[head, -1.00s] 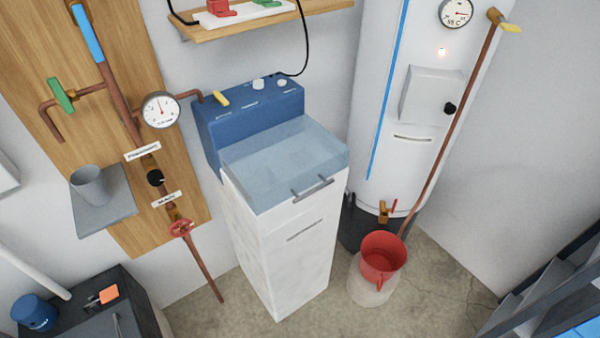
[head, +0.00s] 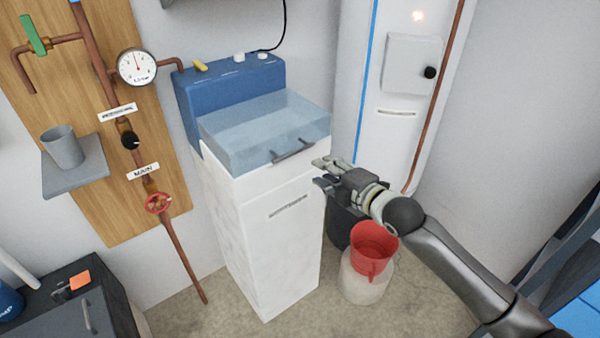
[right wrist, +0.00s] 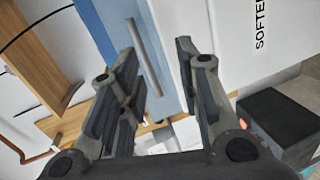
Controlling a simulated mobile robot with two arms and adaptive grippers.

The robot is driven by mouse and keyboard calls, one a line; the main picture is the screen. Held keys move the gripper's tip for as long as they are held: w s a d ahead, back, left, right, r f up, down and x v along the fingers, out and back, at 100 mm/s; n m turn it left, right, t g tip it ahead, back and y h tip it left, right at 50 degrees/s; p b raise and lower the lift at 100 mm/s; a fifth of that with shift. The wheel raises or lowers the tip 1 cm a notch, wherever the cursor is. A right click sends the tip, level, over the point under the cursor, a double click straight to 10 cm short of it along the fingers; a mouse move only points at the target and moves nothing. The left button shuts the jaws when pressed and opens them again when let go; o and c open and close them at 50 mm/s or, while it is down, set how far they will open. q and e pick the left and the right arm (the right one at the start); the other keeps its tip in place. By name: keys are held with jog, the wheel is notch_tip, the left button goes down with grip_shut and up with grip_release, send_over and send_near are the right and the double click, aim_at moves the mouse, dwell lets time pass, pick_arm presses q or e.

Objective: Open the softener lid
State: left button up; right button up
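The softener is a tall white cabinet (head: 265,225) with a blue control head (head: 230,88) at its back. Its translucent blue lid (head: 250,128) lies closed on top, with a grey bar handle (head: 292,151) at the front edge. My right gripper (head: 322,172) is open and empty, just right of and below the handle, apart from it. In the right wrist view the handle (right wrist: 146,60) shows between the two spread fingers (right wrist: 157,48), beyond their tips. My left gripper is not in view.
A red bucket (head: 373,248) stands on a pale stand below my right forearm. A white tank (head: 385,125) stands behind right. Pipes with a gauge (head: 137,67) and a shelf with a grey cup (head: 62,147) are on the left wall board.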

aim_at(295, 153)
jog(key=shift+n+y, duration=0.4)
jog(key=shift+n, duration=0.5)
jog(key=w+a, duration=0.4)
jog(key=a, duration=0.1)
jog(key=w+a, duration=0.2)
jog(key=w, duration=0.1)
jog(key=shift+a+r, duration=0.25)
jog(key=shift+a, duration=0.05)
grip_shut()
